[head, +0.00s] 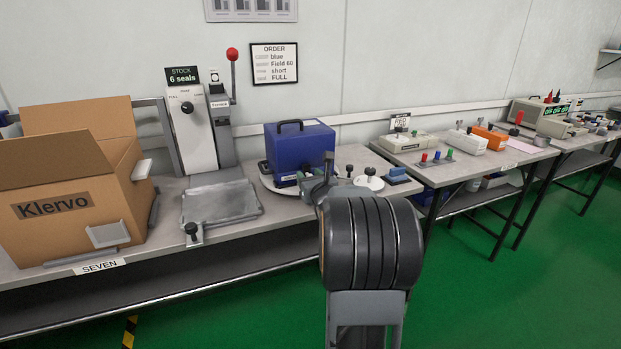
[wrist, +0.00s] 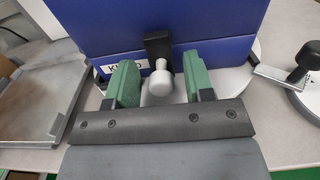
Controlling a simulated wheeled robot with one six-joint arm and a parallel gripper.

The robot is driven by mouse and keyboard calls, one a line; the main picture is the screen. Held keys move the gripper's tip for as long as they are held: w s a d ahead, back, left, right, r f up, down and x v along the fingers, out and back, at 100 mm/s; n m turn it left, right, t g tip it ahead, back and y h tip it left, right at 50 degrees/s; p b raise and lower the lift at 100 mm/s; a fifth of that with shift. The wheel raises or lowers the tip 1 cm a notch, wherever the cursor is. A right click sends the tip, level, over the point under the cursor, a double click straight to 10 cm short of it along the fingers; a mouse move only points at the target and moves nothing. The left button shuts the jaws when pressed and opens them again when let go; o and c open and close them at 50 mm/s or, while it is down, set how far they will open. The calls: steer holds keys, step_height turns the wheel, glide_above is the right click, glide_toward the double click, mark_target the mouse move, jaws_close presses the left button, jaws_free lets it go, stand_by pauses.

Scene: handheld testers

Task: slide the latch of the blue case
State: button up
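The blue case (head: 297,143) stands on a round white plate (head: 268,182) on the bench, with a black handle on top. In the wrist view its blue front face (wrist: 205,35) fills the upper middle. A black latch (wrist: 157,45) with a pale round knob (wrist: 160,80) is on that face. My gripper (wrist: 160,88) is open, with one green finger on each side of the knob and a visible gap to both. A label on the case is partly hidden by the left finger.
A cardboard box (head: 60,215) and a lever press (head: 196,130) with a metal tray (head: 220,203) stand left of the case. A white disc with a black knob (head: 369,180) and a small blue block (head: 397,175) lie to its right.

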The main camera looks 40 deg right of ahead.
steer(key=shift+s, duration=0.1)
steer(key=p+v, duration=0.2)
steer(key=v, duration=1.1)
steer(key=shift+s+a, duration=0.15)
steer(key=shift+s, duration=0.2)
steer(key=a+r+n+g+y+p, duration=0.3)
steer(key=a+n+y+p, duration=0.15)
steer(key=a+n, duration=0.3)
steer(key=a+r+n+g+y+p, duration=0.2)
steer(key=a+r+n+y+p, duration=0.25)
steer(key=a+n, duration=0.35)
steer(key=a+r+n+g+y+p, duration=0.3)
steer(key=a+n+p, duration=0.3)
steer(key=a, duration=0.3)
steer(key=s+a+r+n+g+h+p, duration=0.1)
steer(key=s+r+n+g+h+p, duration=0.4)
steer(key=n, duration=1.2)
steer(key=s+r+h+p, duration=0.1)
steer(key=s+r+p, duration=0.3)
steer(key=p, duration=0.3)
steer(key=shift+a+n+g+h, duration=0.2)
steer(key=shift+n+g+h, duration=0.1)
steer(key=shift+n, duration=0.05)
